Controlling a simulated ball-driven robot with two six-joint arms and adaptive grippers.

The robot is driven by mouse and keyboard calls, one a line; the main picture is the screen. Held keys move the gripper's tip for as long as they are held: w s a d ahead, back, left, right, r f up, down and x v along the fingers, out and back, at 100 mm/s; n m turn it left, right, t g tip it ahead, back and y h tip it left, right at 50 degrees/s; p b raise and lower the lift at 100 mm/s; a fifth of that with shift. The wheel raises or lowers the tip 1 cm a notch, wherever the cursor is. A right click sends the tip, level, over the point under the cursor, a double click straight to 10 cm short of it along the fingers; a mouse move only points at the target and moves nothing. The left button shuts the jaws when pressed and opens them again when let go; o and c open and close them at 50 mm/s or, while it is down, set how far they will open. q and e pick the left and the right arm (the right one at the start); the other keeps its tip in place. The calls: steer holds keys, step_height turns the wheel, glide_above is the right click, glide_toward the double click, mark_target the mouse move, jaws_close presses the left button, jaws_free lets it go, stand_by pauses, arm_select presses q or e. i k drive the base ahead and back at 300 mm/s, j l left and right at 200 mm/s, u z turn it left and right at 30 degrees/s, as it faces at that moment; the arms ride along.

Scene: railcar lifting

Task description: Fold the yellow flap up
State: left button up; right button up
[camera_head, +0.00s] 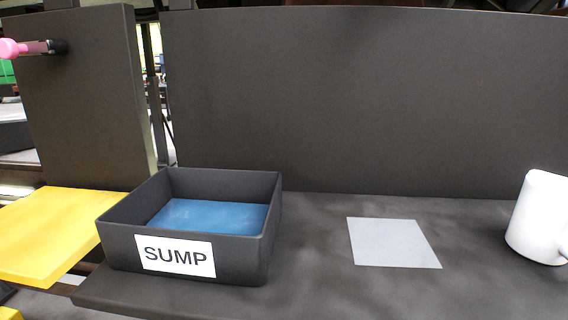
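The yellow flap (45,232) is at the left of the head view. It lies roughly flat, sticking out toward me below an upright dark panel (80,110). Its left part is cut off by the picture's edge. Its right corner is beside the black bin, and the bin partly hides it there. Neither of my grippers shows in this view.
A black bin (265,240) labelled SUMP, with a blue floor, stands on the dark bench (320,285). A grey square (393,242) and a white mug (540,218) are to its right. A pink-ended rod (35,47) is at the dark panel's upper left.

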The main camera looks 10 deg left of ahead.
mark_target(45, 232)
steer(key=u, duration=1.35)
